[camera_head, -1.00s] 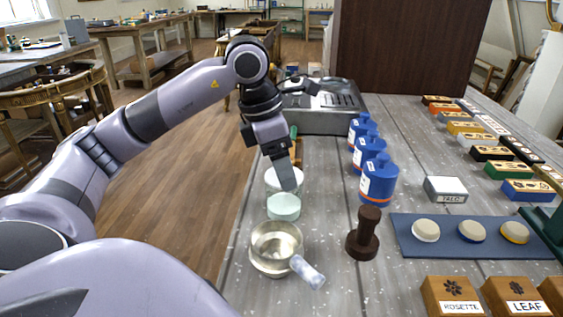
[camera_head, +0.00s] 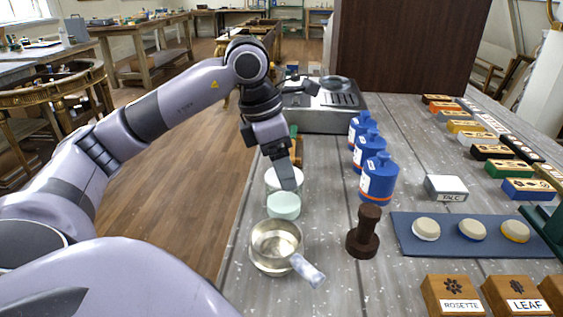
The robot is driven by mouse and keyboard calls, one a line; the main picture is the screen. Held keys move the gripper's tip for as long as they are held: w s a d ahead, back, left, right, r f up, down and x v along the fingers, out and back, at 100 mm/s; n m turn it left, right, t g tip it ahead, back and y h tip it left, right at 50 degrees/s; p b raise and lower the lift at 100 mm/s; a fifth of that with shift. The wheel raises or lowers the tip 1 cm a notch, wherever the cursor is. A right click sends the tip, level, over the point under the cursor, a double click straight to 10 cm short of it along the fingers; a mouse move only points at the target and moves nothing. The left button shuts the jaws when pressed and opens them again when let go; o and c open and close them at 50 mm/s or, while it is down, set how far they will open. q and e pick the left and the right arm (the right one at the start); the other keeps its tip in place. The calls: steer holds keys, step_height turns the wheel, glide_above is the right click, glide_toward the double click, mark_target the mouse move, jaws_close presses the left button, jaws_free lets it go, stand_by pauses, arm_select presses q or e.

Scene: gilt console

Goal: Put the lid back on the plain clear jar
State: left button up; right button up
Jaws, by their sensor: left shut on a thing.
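A pale, greenish, see-through round jar (camera_head: 284,208) stands upright near the left edge of the table, just behind the metal pan. A second whitish round vessel (camera_head: 270,182) shows behind it, partly covered by my gripper. My left gripper (camera_head: 286,183) reaches down from the upper left, its fingertips at the far top edge of the front jar. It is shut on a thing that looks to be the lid. The fingers hide most of it, and I cannot tell whether it touches the jar. My right gripper is not in view.
A metal pan (camera_head: 262,262) with a clear handle is in front of the jars. A dark wooden stamp (camera_head: 363,240) and several blue bottles (camera_head: 379,182) stand to the right. A metal appliance (camera_head: 325,120) is behind. Grey tabletop between jars and bottles is clear.

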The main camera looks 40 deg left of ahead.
arm_select(q)
steer(key=o, duration=1.1)
steer(key=shift+c, duration=0.2)
steer(key=shift+r+p, duration=3.15)
steer(key=shift+r, duration=0.4)
jaws_close()
